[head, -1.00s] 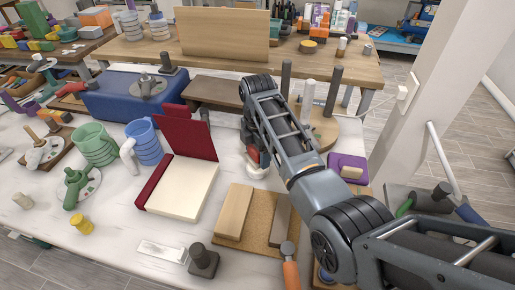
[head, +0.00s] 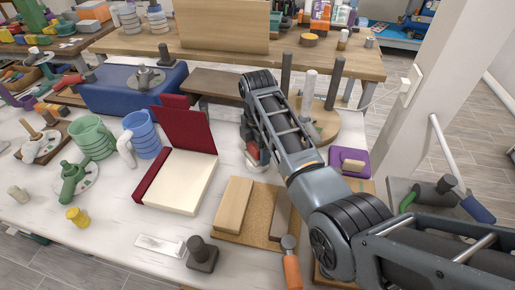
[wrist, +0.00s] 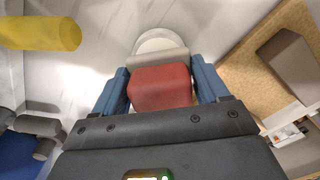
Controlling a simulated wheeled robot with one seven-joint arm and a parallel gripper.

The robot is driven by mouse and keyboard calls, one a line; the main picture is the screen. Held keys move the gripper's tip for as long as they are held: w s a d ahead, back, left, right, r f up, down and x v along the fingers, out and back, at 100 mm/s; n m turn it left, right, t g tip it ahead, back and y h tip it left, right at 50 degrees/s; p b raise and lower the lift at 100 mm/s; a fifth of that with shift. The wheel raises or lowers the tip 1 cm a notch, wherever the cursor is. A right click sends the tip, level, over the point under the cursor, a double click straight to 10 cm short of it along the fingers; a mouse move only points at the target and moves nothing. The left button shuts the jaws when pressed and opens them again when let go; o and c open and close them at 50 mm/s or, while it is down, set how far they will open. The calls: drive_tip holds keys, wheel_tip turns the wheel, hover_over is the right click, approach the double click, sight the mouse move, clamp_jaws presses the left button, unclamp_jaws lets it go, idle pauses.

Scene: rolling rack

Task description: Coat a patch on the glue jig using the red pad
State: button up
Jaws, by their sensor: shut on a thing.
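My gripper (wrist: 158,92) is shut on the red pad (wrist: 163,87), a red block with a pale grey strip at its far side, held between two blue fingers. In the head view my gripper (head: 253,158) is low over the white table, right of the open cream and dark red book-like case. A round white thing (wrist: 162,38) shows just beyond the pad; whether they touch is unclear. A cork board (head: 262,238) with a pale wood block (head: 234,206) and a darker strip (head: 281,218) looks like the glue jig, nearer the front. The pad's underside is hidden.
The cream and dark red case (head: 181,183) stands open to the left. A dark block with a knob (head: 201,255) and an orange-handled tool (head: 291,268) lie in front. A purple block (head: 350,163) is right of my arm.

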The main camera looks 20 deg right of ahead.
drive_tip(key=shift+f, duration=0.6)
idle(1.9)
drive_tip(key=shift+r, duration=0.1)
drive_tip(key=shift+r+p, duration=2)
drive_tip(key=shift+r, duration=1.45)
